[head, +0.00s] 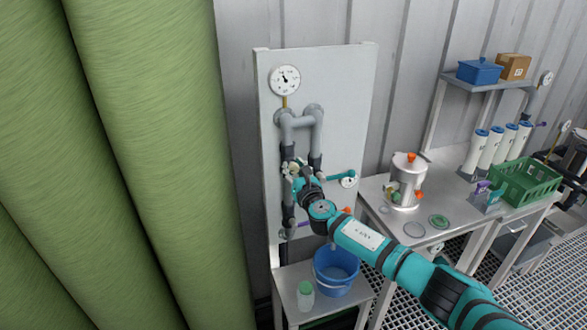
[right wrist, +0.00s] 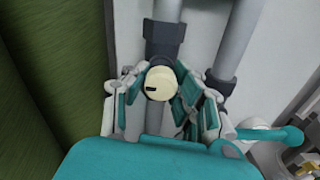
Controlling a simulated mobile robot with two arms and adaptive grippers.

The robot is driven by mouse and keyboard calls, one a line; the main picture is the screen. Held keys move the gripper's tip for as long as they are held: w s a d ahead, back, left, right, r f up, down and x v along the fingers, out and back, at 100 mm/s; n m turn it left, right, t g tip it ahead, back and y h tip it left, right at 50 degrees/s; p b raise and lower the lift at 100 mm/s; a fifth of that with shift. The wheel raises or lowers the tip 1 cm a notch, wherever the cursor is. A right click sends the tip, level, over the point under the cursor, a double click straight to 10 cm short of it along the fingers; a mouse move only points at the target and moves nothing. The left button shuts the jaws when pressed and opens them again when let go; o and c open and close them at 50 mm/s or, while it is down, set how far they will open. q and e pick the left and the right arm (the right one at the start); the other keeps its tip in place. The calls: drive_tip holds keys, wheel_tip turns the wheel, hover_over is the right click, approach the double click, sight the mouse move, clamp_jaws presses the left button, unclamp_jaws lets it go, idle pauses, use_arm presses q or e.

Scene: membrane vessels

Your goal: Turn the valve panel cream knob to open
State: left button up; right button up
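The cream knob (right wrist: 161,83) is in the middle of the right wrist view, on a grey vertical pipe. Its dark mark lies to the left of its centre, crosswise to the pipe. My right gripper (right wrist: 162,86) has its fingers on both sides of the knob, close against it, and appears shut on it. In the head view my right gripper (head: 294,172) is at the valve panel (head: 345,95), over the left pipe, and mostly hides the knob. My left gripper is in neither view.
A teal lever (head: 342,176) is right of the gripper, and a gauge (head: 285,80) is above. A blue bucket (head: 336,271) and jar (head: 305,295) stand below. A metal vessel (head: 408,180) is on the bench at right. Green cylinders (head: 150,120) fill the left.

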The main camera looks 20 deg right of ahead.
drive_tip(key=o, duration=0.4)
drive_tip(key=shift+o, duration=0.2)
drive_tip(key=shift+s, duration=0.1)
drive_tip(key=s, duration=1.1)
drive_tip(key=shift+s+d, duration=0.25)
drive_tip(key=shift+s, duration=0.15)
